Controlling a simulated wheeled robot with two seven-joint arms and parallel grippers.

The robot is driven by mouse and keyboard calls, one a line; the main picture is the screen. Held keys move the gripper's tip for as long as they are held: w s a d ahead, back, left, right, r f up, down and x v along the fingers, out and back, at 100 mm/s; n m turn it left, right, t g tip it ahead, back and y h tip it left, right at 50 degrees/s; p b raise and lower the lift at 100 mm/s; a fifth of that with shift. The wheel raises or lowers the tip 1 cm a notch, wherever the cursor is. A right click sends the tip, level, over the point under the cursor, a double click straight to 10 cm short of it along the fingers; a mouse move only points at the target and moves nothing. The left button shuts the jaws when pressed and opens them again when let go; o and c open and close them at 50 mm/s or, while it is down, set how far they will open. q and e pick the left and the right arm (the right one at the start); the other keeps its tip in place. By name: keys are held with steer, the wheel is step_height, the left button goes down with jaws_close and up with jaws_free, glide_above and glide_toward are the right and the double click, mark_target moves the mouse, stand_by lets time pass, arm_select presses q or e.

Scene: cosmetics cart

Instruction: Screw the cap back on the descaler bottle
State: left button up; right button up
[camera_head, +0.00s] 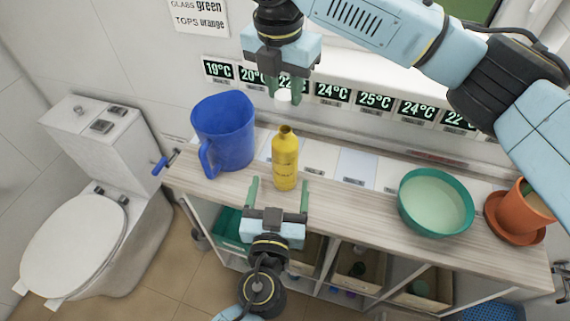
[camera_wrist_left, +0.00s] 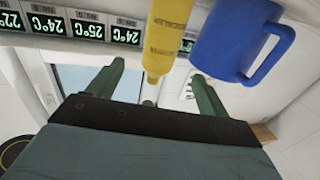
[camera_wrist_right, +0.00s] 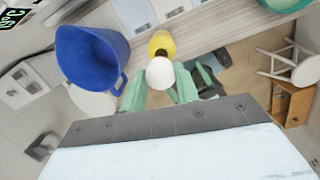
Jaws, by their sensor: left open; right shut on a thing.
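The yellow descaler bottle (camera_head: 285,160) stands upright and uncapped on the wooden shelf in the head view. It also shows in the left wrist view (camera_wrist_left: 165,40), and its top shows in the right wrist view (camera_wrist_right: 161,43). My right gripper (camera_head: 284,92) is shut on the white cap (camera_head: 283,96) and holds it above the bottle's neck, apart from it. The white cap fills the space between the fingertips in the right wrist view (camera_wrist_right: 160,73). My left gripper (camera_head: 279,186) is open and empty, in front of the bottle with its fingers pointing towards it.
A blue jug (camera_head: 224,132) stands left of the bottle. A teal bowl (camera_head: 436,201) and a terracotta pot (camera_head: 524,206) stand at the right of the shelf. Temperature labels (camera_head: 332,92) line the wall behind. A toilet (camera_head: 90,215) is at the left; bins are below.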

arm_select(q)
steer(key=shift+w, duration=0.15)
steer(key=w, duration=0.4)
steer(key=w+d, duration=0.1)
steer(key=w, duration=0.6)
steer(key=shift+w+d, duration=0.15)
steer(key=shift+w, duration=0.2)
steer(key=c, duration=1.5)
arm_select(e)
glide_above(286, 129)
steer(key=shift+s+a+f, duration=0.1)
steer(key=shift+a+f, duration=0.05)
steer(key=shift+f, duration=2.35)
steer(key=shift+f, duration=0.1)
steer(key=shift+f, duration=0.8)
steer(key=shift+f, duration=0.55)
